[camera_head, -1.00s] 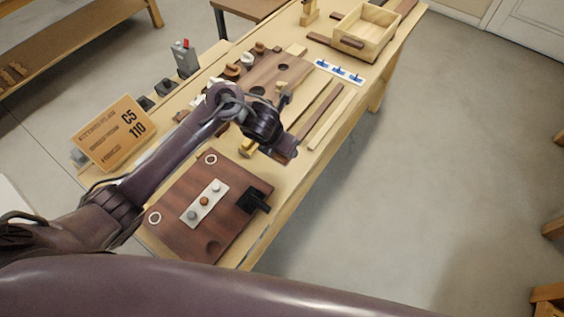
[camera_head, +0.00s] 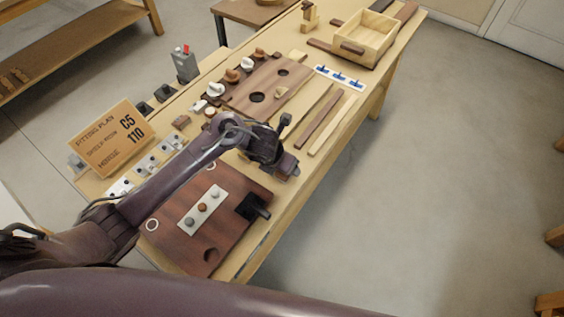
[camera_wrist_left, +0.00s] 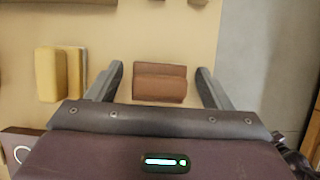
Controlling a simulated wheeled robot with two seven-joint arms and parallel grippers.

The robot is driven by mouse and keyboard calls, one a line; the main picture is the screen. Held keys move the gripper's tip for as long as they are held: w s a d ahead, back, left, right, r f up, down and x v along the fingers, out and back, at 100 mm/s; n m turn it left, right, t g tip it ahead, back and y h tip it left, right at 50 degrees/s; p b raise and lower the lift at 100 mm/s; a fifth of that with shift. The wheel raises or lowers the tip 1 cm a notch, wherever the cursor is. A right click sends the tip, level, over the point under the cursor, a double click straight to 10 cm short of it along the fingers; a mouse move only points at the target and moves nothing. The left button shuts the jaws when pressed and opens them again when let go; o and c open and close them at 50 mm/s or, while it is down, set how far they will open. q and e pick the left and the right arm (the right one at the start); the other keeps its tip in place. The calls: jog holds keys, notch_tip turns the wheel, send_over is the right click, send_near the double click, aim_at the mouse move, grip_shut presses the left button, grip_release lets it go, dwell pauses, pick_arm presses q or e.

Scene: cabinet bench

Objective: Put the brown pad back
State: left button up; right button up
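A reddish-brown block (camera_wrist_left: 160,82), which looks like the brown pad, lies on the light wooden bench top in the left wrist view. It shows two brown faces; I cannot tell whether it is one piece or two. My left gripper (camera_wrist_left: 160,84) is open, with one finger on each side of the block and gaps between. In the head view my left gripper (camera_head: 284,168) is over the bench near its front edge; the gripper and arm hide what is beneath. My right gripper is not in view.
A yellow block (camera_wrist_left: 60,74) lies left of the fingers. A dark red-brown board (camera_head: 180,238) with a black clamp (camera_head: 253,207) is close in front. Wooden strips (camera_head: 322,122), a holed board (camera_head: 260,84) and a wooden box (camera_head: 366,38) lie farther along the bench.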

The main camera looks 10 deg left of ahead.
pick_arm(q)
jog(key=shift+r, duration=0.15)
jog(key=p+v, duration=0.4)
jog(key=v, duration=0.8)
dwell(0.4)
